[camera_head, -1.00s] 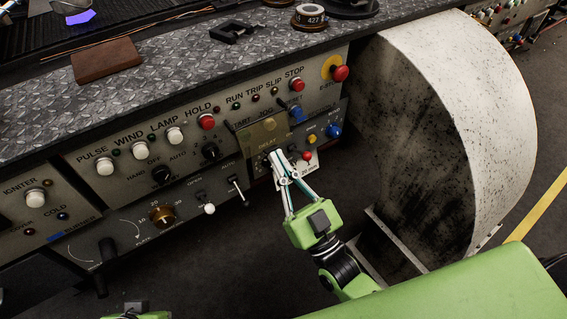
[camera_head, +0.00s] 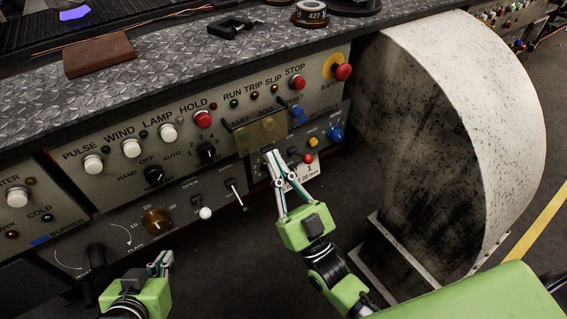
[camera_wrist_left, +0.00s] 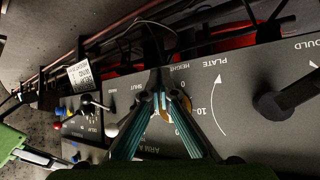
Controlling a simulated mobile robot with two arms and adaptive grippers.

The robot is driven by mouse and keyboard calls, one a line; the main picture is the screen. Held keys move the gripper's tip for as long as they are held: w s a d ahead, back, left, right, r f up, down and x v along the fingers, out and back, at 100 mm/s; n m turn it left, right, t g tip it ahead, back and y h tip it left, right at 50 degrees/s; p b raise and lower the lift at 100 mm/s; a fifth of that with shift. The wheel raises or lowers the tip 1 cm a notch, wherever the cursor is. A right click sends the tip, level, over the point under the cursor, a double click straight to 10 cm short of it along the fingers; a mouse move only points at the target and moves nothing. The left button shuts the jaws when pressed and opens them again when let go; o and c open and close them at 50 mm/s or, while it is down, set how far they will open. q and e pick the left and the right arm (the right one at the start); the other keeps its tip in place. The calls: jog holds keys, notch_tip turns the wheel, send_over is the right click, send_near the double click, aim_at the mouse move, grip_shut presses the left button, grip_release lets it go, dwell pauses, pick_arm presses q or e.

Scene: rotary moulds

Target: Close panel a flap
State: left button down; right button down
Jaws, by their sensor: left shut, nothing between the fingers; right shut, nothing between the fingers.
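The flap (camera_head: 262,135) is a translucent yellowish-brown cover on the panel, below the START and JOG labels in the head view. It appears to stand out from the panel face; its exact angle is hard to tell. My right gripper (camera_head: 271,152) is shut and empty, its fingertips at the flap's lower edge. Whether they touch it is unclear. My left gripper (camera_head: 162,262) is shut and empty, low at the left in front of the panel. In the left wrist view its fingertips (camera_wrist_left: 165,82) overlap the brass knob (camera_wrist_left: 178,108) from this viewpoint.
A red button (camera_head: 308,158), a blue knob (camera_head: 335,133) and a white tag (camera_head: 303,176) are close to the right gripper. Toggle levers (camera_head: 236,192) stick out left of it. The large speckled drum (camera_head: 490,130) stands at the right. Open floor lies below the panel.

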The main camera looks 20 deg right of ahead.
pick_arm(q)
jog(key=shift+w+d+r+t, duration=0.2)
jog(key=shift+w+r+t, duration=0.15)
jog(key=shift+w+r, duration=0.15)
jog(key=shift+w+d+r+t, duration=0.2)
jog(key=shift+w+r+t, duration=0.15)
jog(key=shift+w+r, duration=0.15)
pick_arm(e)
jog(key=shift+w+a+f, duration=0.1)
jog(key=shift+w+f, duration=0.1)
jog(key=shift+w, duration=0.15)
pick_arm(q)
jog(key=shift+w+r, duration=0.1)
jog(key=shift+r, duration=0.05)
